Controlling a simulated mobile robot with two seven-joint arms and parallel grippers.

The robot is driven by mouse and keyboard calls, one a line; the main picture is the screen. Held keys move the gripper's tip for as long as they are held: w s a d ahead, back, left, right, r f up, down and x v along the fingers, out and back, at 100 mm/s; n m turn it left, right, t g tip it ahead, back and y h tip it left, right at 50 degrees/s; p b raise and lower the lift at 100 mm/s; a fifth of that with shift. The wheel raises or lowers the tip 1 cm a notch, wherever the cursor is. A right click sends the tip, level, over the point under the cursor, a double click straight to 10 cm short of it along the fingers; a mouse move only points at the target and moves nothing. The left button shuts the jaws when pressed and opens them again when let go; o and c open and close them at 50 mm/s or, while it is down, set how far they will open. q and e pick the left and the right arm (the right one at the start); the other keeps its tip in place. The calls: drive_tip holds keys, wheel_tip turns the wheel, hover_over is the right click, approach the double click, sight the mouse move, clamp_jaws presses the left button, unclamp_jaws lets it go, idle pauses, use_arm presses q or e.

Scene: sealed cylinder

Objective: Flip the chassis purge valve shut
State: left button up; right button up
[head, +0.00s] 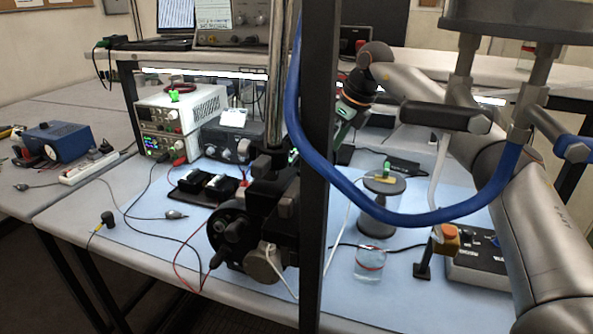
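I cannot pick out the chassis purge valve with certainty. A black assembly with a round dial-like face and knobs (232,230) stands at the near middle of the bench, below a metal pole. A black lever-like bar (430,116) shows at the upper right beside metal legs, with a blue hose (400,217) looping below. My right arm comes in from the right and bends down at the upper middle. Its dark wrist (356,95) passes behind a black upright post, and its fingertips are hidden or too small to read. My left gripper is not in view.
The black post (319,200) blocks the middle of the view. A glass jar (370,262), a dark-capped cylinder (381,204) and a button box (478,258) stand at the right. A power supply (170,122) is at the back left. Cables cross the blue mat (165,245).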

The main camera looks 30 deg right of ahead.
drive_tip(key=p+x, duration=0.1)
drive_tip(key=x, duration=1.1)
drive_tip(key=shift+d+f, duration=0.1)
drive_tip(key=shift+f, duration=0.05)
drive_tip(key=c, duration=1.4)
drive_tip(key=shift+o, duration=0.2)
